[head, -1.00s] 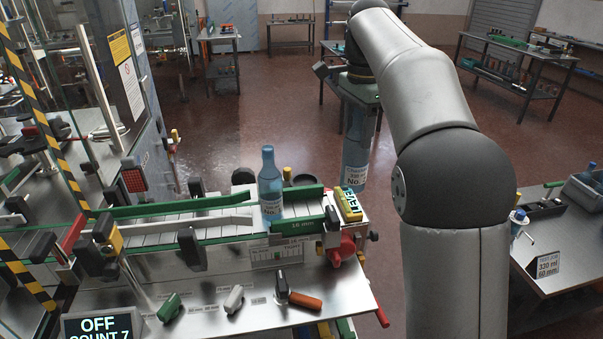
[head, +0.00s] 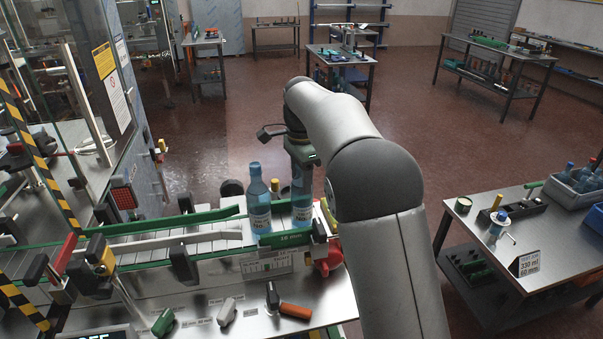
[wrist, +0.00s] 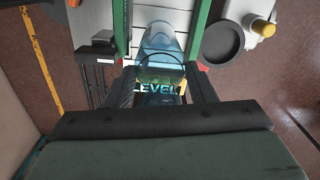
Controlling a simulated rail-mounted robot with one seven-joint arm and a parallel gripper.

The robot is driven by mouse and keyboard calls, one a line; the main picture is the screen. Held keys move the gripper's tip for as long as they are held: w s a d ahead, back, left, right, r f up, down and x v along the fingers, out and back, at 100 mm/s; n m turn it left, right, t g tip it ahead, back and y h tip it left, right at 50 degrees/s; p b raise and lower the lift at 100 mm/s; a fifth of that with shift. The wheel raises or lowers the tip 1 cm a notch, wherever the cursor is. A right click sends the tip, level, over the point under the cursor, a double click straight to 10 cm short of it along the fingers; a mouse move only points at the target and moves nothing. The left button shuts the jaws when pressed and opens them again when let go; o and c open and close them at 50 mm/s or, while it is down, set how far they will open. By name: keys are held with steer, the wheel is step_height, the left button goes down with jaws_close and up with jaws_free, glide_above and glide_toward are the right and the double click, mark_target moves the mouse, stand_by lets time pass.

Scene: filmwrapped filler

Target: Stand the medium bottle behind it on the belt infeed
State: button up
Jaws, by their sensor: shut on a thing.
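A blue bottle (head: 258,200) with a white-and-blue label stands upright on the belt infeed (head: 205,235), between the green rails. My gripper (head: 301,160) is shut on a second blue bottle (head: 301,198), held upright just right of the standing one. The two look close together with a narrow gap. The held bottle's base is at the infeed end, partly behind the green rail; I cannot tell whether it touches the belt. The fingertips are mostly hidden in the head view.
A green guide rail (head: 170,222) and a pale rail run along the belt. A red knob (head: 328,255) sits at the infeed's right corner. Green, grey and orange handles lie on the front plate.

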steer(key=shift+f, duration=0.15)
steer(key=o, duration=1.2)
steer(key=shift+r, duration=0.2)
